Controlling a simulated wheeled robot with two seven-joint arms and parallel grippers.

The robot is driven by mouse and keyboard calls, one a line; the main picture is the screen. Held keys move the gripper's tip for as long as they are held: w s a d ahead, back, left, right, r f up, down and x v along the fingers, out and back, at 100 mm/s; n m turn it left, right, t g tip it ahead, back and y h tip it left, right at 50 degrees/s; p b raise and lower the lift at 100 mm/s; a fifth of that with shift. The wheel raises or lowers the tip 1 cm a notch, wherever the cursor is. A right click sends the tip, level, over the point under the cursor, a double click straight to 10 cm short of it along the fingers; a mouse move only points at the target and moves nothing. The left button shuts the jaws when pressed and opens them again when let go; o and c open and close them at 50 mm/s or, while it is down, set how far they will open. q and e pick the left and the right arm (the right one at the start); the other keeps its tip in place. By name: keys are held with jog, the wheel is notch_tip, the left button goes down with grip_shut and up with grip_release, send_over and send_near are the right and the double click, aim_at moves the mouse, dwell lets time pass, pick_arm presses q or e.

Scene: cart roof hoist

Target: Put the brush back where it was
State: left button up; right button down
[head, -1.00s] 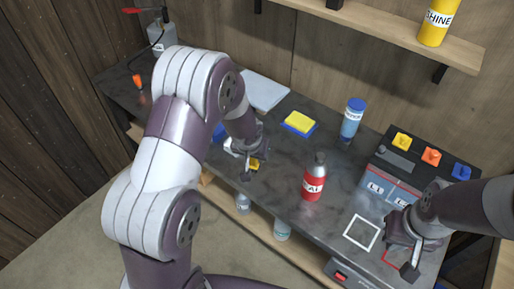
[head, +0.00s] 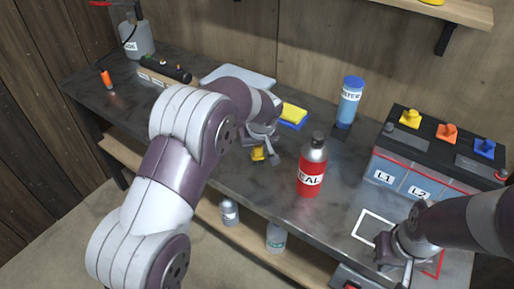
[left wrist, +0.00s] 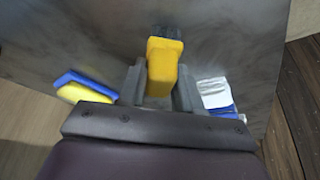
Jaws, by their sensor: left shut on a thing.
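The brush, with a yellow handle (left wrist: 163,68) and a dark end, is between the fingers of my left gripper (left wrist: 160,85), which is shut on it. In the head view the yellow part of the brush (head: 258,153) shows below my left gripper (head: 264,157), over the bench left of the red bottle. I cannot tell whether the brush touches the bench top. My right gripper (head: 398,268) is low over the bench at the right, beside a white outlined square (head: 372,229) and a partly hidden red outline (head: 437,262). Its finger gap is unclear.
A red bottle (head: 312,170) stands right of my left gripper. Behind are a yellow sponge (head: 293,112) on a blue one, a blue bottle (head: 350,100) and a grey pad (head: 225,77). A battery (head: 420,165) is at the right.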

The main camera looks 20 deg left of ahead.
pick_arm(q)
jog(key=shift+f, duration=0.15)
pick_arm(e)
jog(key=shift+w, duration=0.1)
